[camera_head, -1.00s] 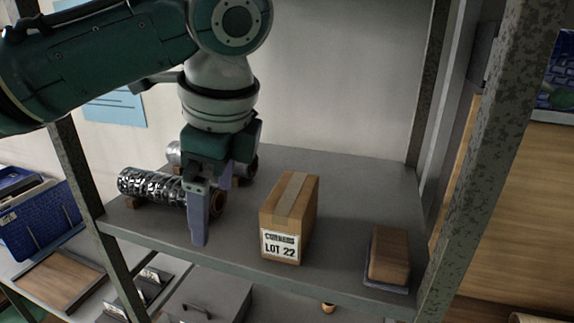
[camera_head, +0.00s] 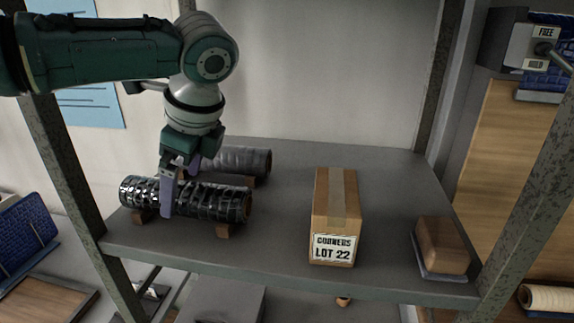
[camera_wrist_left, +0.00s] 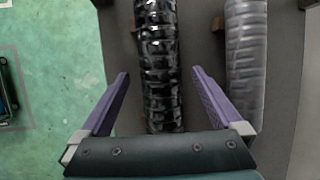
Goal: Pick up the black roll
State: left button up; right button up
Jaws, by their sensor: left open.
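The black roll (camera_head: 215,202) is shiny and lies sideways on small wooden blocks at the left of the shelf. It also shows in the left wrist view (camera_wrist_left: 159,60), running between the two purple fingers. My left gripper (camera_head: 178,192) is open and points down over the roll's middle. One finger is on the roll's near side; the other is partly hidden behind it. In the wrist view my left gripper (camera_wrist_left: 160,76) shows a gap on both sides of the roll. I do not see my right gripper.
A grey roll (camera_head: 242,160) lies close behind the black one, just outside the finger on that side. A cardboard box (camera_head: 335,215) labelled LOT 22 stands to the right. A brown block (camera_head: 441,246) sits at the shelf's right end. Metal posts frame the shelf (camera_head: 285,235).

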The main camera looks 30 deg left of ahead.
pick_arm(q)
jog(key=shift+x, duration=1.1)
grip_shut()
